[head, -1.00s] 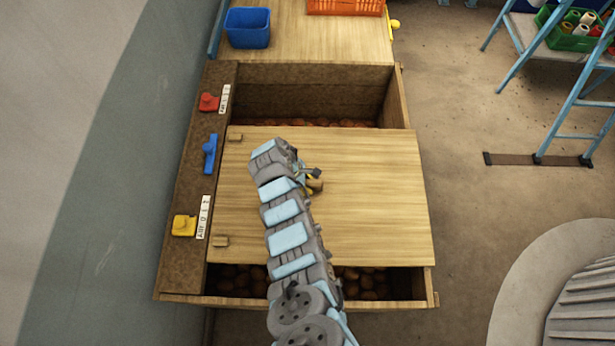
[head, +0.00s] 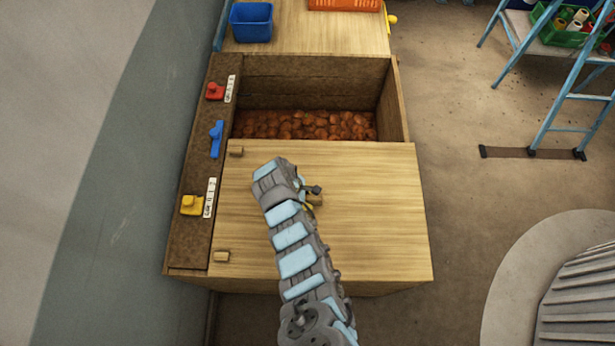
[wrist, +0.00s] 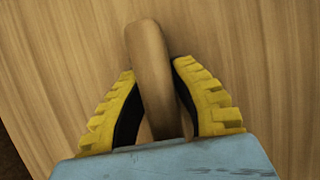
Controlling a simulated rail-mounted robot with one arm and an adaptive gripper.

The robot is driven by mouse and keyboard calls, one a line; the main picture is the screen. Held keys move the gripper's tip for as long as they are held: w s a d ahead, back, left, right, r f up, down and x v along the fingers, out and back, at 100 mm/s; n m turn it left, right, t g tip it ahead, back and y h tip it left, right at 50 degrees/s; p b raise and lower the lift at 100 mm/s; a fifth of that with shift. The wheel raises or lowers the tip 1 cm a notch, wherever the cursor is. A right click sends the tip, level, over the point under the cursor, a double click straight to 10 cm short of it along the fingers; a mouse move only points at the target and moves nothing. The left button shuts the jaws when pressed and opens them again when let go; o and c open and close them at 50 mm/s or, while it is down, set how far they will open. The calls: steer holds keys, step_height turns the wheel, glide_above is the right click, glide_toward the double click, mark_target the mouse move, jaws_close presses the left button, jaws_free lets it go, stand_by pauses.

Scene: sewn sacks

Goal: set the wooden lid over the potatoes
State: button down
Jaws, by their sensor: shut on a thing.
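The wooden lid (head: 370,220) is a flat light-wood board with two small blocks on its left edge. It lies over the near part of the wooden bin (head: 400,105). Reddish-brown potatoes (head: 310,126) show in the uncovered far part; the near part is hidden under the lid. My gripper (head: 312,200) is over the lid's middle, partly hidden by my arm. In the wrist view its yellow-and-black fingers (wrist: 158,105) are shut on the lid's rounded wooden handle (wrist: 150,55). I cannot tell whether the lid touches the rim.
Red (head: 215,91), blue (head: 216,139) and yellow (head: 192,205) fittings line the bin's left ledge. A blue tub (head: 251,24) and an orange crate (head: 343,4) stand on the surface behind. A blue ladder (head: 570,90) is at right. The floor between is clear.

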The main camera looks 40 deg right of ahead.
steer(key=c, duration=1.2)
jaws_free()
steer(key=shift+s+a+f, duration=0.1)
steer(key=shift+s+f, duration=0.05)
steer(key=shift+c, duration=0.2)
steer(key=o, duration=0.4)
steer(key=shift+s+a, duration=0.1)
steer(key=shift+s, duration=0.05)
steer(key=shift+v, duration=0.9)
steer(key=v, duration=1)
steer(key=shift+w, duration=0.25)
